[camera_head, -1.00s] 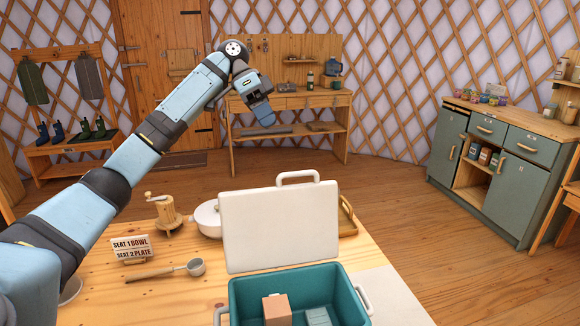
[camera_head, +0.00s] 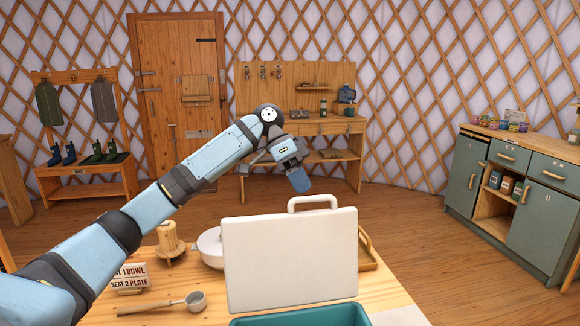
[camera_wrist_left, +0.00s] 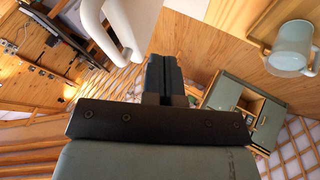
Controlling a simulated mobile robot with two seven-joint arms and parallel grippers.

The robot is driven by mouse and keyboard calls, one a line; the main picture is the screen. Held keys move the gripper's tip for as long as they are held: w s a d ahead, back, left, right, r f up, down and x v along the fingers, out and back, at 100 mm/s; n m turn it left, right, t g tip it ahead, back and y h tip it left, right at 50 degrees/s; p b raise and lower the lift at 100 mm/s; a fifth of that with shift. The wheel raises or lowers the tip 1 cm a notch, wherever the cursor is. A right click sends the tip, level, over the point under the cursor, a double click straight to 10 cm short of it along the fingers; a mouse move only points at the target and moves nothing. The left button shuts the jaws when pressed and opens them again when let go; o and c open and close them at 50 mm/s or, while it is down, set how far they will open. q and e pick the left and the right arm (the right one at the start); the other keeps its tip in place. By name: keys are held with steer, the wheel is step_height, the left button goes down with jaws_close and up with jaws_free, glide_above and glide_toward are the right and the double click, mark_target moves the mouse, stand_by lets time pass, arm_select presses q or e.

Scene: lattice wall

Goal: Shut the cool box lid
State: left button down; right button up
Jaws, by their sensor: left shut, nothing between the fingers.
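The cool box lid (camera_head: 290,262) is a white panel with a loop handle on its top edge. It stands open and upright in the head view. My left gripper (camera_head: 299,182) is shut and empty, pointing down, above and behind the lid in the picture. In the left wrist view the shut fingers (camera_wrist_left: 165,75) are in the middle, and a white handle (camera_wrist_left: 105,25) is close at upper left. My right gripper is not in view.
On the wooden table (camera_head: 165,280) are a scoop (camera_head: 190,302), a seat sign (camera_head: 130,276), a wooden grinder (camera_head: 170,240), a white pan (camera_head: 210,246) and a wooden tray (camera_head: 367,250). A workbench (camera_head: 310,128) and a green cabinet (camera_head: 500,190) stand beyond, with open floor between.

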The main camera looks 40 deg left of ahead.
arm_select(q)
steer(key=s+d, duration=0.2)
steer(key=shift+s+d+r, duration=0.3)
steer(key=shift+d, duration=0.05)
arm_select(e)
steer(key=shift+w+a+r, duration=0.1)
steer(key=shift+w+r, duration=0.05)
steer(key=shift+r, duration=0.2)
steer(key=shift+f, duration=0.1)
